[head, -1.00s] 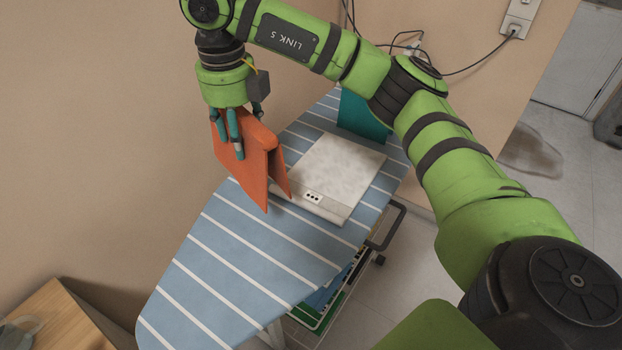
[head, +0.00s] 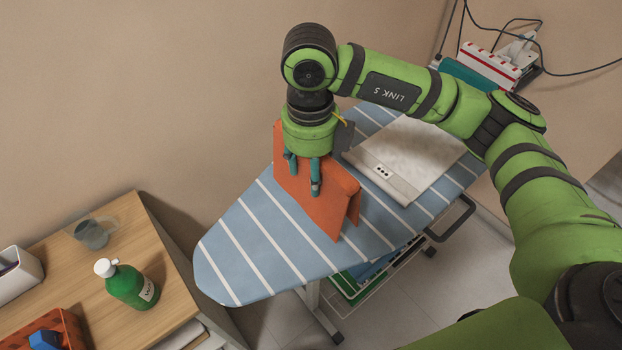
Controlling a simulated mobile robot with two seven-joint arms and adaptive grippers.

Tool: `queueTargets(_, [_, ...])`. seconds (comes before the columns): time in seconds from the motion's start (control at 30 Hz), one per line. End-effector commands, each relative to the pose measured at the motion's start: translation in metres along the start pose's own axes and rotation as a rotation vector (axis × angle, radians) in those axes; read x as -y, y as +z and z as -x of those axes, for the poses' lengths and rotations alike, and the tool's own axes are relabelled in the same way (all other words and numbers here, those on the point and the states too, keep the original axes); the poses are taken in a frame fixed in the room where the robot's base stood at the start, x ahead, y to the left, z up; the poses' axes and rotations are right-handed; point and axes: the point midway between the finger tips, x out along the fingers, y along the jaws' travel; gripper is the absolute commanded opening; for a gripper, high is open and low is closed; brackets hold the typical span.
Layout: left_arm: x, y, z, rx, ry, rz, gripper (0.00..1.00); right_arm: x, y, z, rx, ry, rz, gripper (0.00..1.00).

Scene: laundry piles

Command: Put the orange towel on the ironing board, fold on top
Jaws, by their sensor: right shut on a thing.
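The orange towel (head: 318,197) hangs folded from my right gripper (head: 304,185), with its fold at the top and its panels hanging down. The gripper points down and is shut on the towel's upper edge. The ironing board (head: 240,255) has a blue cover with white stripes and lies under and around the towel. The towel's lower edge is close to the board's surface; I cannot tell whether it touches. The left gripper is not in view.
A folded whitish cloth (head: 425,150) lies on the board right of the towel. A red-and-white striped item (head: 490,66) stands beyond it. A wooden cabinet (head: 155,235) at lower left carries a green bottle (head: 132,288), a cup (head: 92,232) and bins. The board's left end is clear.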

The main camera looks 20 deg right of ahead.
Motion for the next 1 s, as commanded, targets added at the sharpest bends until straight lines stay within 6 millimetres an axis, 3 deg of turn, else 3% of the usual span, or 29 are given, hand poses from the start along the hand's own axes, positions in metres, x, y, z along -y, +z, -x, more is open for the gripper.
queueTargets(0.17, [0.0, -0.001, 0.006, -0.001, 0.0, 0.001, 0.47, -0.008, -0.006, -0.008, -0.001, 0.002, -0.001, 0.18])
queueTargets(0.43, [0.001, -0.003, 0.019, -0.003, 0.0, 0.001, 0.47, -0.008, -0.006, -0.042, -0.001, 0.001, -0.001, 0.18])
queueTargets(0.83, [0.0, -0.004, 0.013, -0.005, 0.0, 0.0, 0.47, -0.008, -0.005, -0.05, 0.002, 0.001, -0.001, 0.18])
queueTargets(0.87, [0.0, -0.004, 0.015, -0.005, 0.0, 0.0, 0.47, -0.008, -0.005, -0.048, 0.001, 0.0, -0.001, 0.66])
queueTargets(0.9, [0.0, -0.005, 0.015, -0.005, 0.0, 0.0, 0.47, -0.008, -0.005, -0.048, 0.001, 0.0, -0.001, 0.78])
queueTargets(1.0, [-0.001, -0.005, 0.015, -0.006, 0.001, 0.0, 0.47, -0.008, -0.005, -0.048, 0.001, 0.0, -0.001, 0.78])
